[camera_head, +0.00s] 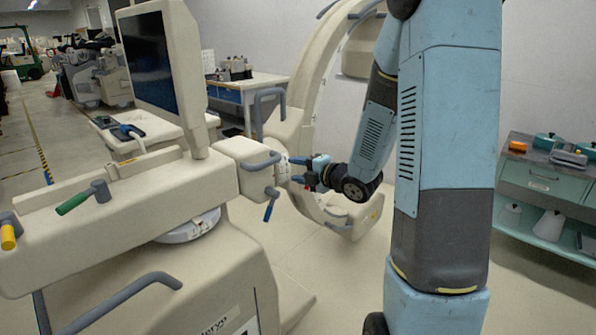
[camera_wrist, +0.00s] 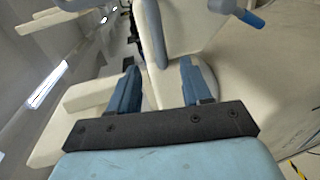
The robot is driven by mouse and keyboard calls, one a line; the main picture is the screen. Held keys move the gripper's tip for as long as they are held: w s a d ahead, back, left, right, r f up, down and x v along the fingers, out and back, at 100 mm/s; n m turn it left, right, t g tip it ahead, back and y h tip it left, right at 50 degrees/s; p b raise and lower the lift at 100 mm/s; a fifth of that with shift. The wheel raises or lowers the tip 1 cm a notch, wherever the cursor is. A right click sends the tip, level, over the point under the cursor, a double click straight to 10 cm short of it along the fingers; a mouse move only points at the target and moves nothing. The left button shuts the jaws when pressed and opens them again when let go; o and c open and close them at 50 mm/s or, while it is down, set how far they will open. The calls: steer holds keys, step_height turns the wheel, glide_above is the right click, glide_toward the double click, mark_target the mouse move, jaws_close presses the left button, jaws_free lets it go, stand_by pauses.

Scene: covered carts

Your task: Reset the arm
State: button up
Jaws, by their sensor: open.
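My arm is the blue and dark grey one at the right of centre in the head view. It bends down and to the left. My gripper (camera_head: 303,172) is at its end, close to the cream joint of a medical C-arm machine (camera_head: 243,165). In the wrist view my gripper (camera_wrist: 157,85) shows two blue fingers spread apart, with nothing held between them. Cream machine parts (camera_wrist: 180,35) lie beyond the fingers. I cannot tell whether the fingers touch the machine.
The machine's C-shaped arc (camera_head: 303,85) stands behind my gripper. Its monitor (camera_head: 150,60) and a green handle (camera_head: 75,200) are at the left. A teal cart (camera_head: 545,180) stands at the right with several items on top. A blue-edged table (camera_head: 240,90) stands behind. Some floor is clear below.

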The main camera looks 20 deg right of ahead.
steer(key=shift+r, duration=0.1)
steer(key=s+d+r+m+g+h, duration=0.3)
steer(key=s+d+r+m+h, duration=0.3)
steer(key=s+r+m+h, duration=0.55)
steer(key=s+a+r+m+g+y, duration=0.1)
steer(key=s+a+m+g, duration=0.1)
steer(key=s+m, duration=0.4)
steer(key=s+a+r+m+g+y, duration=0.1)
steer(key=s+m, duration=0.5)
steer(key=s, duration=0.6)
steer(key=shift+s+a+r+m+g+y, duration=0.3)
steer(key=shift+a+g+y, duration=0.35)
steer(key=shift+a+g, duration=0.35)
